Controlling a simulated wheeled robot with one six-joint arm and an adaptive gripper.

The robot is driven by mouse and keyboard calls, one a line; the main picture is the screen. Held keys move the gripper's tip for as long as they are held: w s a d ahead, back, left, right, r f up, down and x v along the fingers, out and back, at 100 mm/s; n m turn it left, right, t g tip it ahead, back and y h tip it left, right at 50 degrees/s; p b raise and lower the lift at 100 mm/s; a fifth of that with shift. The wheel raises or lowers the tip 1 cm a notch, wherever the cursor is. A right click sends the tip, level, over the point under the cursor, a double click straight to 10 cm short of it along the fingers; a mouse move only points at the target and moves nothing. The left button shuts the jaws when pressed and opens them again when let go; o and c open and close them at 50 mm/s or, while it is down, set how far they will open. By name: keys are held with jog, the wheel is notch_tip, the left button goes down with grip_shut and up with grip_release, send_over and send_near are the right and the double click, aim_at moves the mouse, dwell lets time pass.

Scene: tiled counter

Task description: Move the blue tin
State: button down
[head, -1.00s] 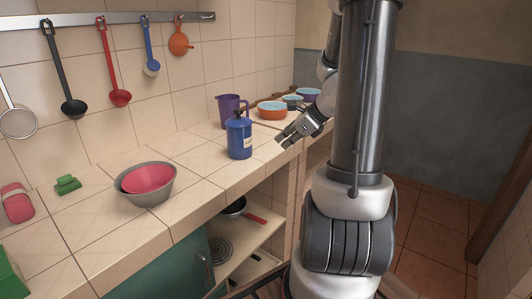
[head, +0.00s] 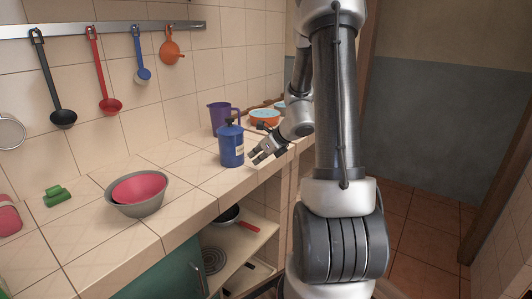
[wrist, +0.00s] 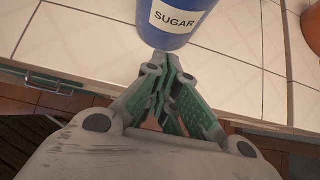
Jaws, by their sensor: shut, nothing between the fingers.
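The blue tin (head: 231,147) stands upright on the tiled counter, with a dark knob on its lid. In the wrist view its lower part (wrist: 178,22) shows at the top, with a white label reading SUGAR; its upper part is out of that frame. My gripper (head: 255,158) is just right of the tin in the head view, at the counter's front edge. In the wrist view its fingers (wrist: 160,95) are shut and empty, pointing towards the tin. Whether the fingertips touch the tin is hard to tell; they look slightly apart.
A purple jug (head: 219,116) stands behind the tin. An orange pot (head: 264,117) is farther back, partly hidden by my arm. A grey bowl with a red bowl inside (head: 140,193) stands at the front left. Open shelves lie below.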

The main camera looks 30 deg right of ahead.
aim_at(231, 147)
jog(key=shift+w+a+r, duration=0.1)
jog(key=shift+w+a, duration=0.15)
jog(key=shift+w, duration=0.4)
jog(key=shift+w+a, duration=0.2)
jog(key=shift+w, duration=0.45)
